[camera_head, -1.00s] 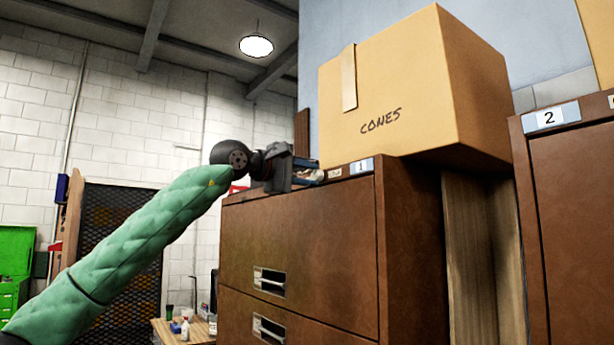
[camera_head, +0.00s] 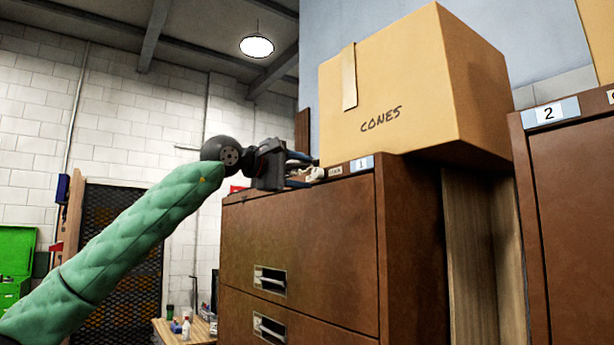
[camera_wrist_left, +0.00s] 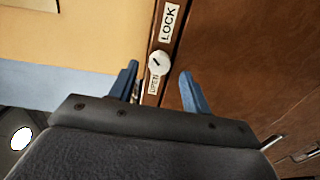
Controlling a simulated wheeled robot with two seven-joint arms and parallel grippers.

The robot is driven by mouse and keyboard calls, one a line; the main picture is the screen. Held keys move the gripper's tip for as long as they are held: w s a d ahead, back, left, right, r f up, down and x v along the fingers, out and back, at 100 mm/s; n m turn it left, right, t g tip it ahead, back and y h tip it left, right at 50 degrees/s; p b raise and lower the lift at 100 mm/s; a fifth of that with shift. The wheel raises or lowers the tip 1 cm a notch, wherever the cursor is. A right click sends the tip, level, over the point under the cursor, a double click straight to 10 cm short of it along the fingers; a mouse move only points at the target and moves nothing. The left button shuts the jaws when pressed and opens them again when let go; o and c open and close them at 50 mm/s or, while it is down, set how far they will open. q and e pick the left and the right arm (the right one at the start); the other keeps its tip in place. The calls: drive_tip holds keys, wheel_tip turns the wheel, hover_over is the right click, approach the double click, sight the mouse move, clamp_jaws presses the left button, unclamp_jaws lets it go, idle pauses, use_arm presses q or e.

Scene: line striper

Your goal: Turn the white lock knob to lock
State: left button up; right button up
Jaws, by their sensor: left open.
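The white lock knob (camera_wrist_left: 158,62) shows in the left wrist view, between a LOCK label (camera_wrist_left: 170,22) and an OPEN label (camera_wrist_left: 154,84) on the brown cabinet's edge. A dark mark crosses its round face. My left gripper (camera_wrist_left: 160,85) is open, its blue fingers on either side of the strip below the knob, apart from it. In the head view my left gripper (camera_head: 303,170) is at the top front edge of cabinet 1 (camera_head: 300,235), with the pale knob (camera_head: 315,173) beside its fingertips. My right gripper is not in view.
A cardboard box marked CONES (camera_head: 400,95) sits on top of cabinet 1, close to my left gripper. Cabinet 2 (camera_head: 570,200) stands at the right, past a wooden board (camera_head: 482,260). Open air lies left of the cabinet, above a small table (camera_head: 185,332).

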use_arm(q)
drive_tip(key=b+v, duration=0.1)
drive_tip(key=v, duration=0.5)
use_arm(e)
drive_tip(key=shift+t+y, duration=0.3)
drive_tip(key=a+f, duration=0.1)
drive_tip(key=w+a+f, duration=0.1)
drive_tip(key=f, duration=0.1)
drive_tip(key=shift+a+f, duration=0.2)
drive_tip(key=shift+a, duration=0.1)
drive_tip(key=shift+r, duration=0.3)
